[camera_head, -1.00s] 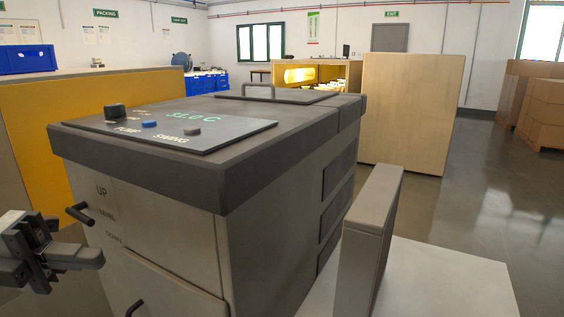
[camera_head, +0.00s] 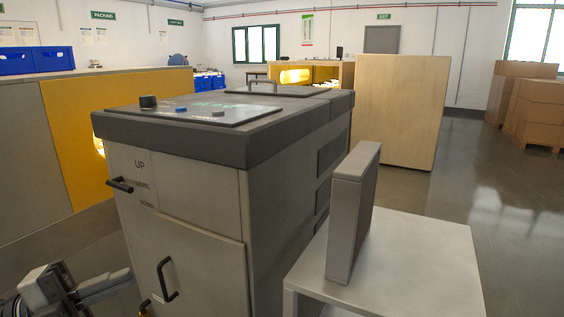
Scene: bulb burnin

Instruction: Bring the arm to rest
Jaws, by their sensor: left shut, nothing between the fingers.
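My left gripper (camera_head: 98,290) is at the lower left corner of the head view, its fingers shut with nothing between them. It is in front of a grey machine (camera_head: 180,190) and below its black lever (camera_head: 121,185), apart from the lever. The lever sits beside the labels UP, LEVEL and DOWN. The machine's lower door with a black handle (camera_head: 164,280) is to the right of the gripper. My right gripper is not in view.
A control panel (camera_head: 195,115) with a knob and buttons tops the machine. A white table (camera_head: 420,255) with an upright grey slab (camera_head: 352,212) stands to the right. A yellow and grey partition (camera_head: 75,130) is behind at left. Brown boxes (camera_head: 540,110) stand far right, with open floor before them.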

